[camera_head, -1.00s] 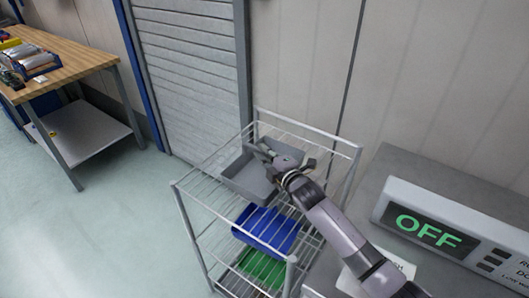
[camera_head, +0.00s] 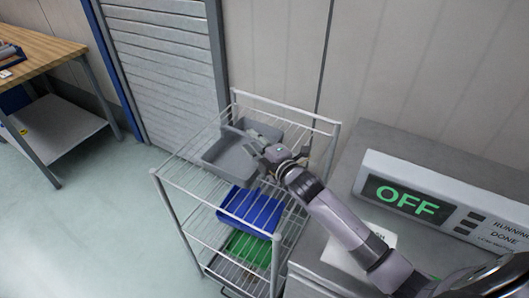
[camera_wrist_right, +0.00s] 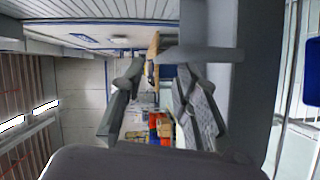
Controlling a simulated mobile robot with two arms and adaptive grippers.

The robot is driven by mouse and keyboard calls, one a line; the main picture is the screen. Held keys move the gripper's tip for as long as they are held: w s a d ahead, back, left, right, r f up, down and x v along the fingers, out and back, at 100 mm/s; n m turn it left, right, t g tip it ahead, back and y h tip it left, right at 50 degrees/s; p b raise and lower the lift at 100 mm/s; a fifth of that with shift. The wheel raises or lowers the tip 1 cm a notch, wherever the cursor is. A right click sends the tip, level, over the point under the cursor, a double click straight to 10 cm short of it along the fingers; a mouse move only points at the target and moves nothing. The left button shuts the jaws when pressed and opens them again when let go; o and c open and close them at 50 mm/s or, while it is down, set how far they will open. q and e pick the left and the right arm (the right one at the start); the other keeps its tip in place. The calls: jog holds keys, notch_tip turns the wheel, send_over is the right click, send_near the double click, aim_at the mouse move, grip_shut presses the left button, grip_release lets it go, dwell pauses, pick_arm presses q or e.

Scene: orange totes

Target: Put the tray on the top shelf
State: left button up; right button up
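A grey, shallow tray (camera_head: 226,160) is on the top wire level of a metal rack (camera_head: 180,182) in the head view. It appears to rest on the wires, though the contact underneath is hidden. My right gripper (camera_head: 262,148) is over the tray's right side and hides part of it. In the right wrist view, the two fingers of my right gripper (camera_wrist_right: 160,108) are spread apart with background visible between them. The tray's grey wall (camera_wrist_right: 257,70) stands beside the right-hand finger; I cannot tell whether they touch. My left gripper is not in view.
A blue tray (camera_head: 250,210) and a green tray (camera_head: 247,248) lie on the lower levels. A grey counter with an "OFF" display machine (camera_head: 440,200) stands right of the rack. A wooden workbench (camera_head: 35,50) is at the far left, with open floor between.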

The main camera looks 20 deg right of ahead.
jog(key=v, duration=0.6)
jog(key=shift+b, duration=0.4)
jog(key=shift+s, duration=0.15)
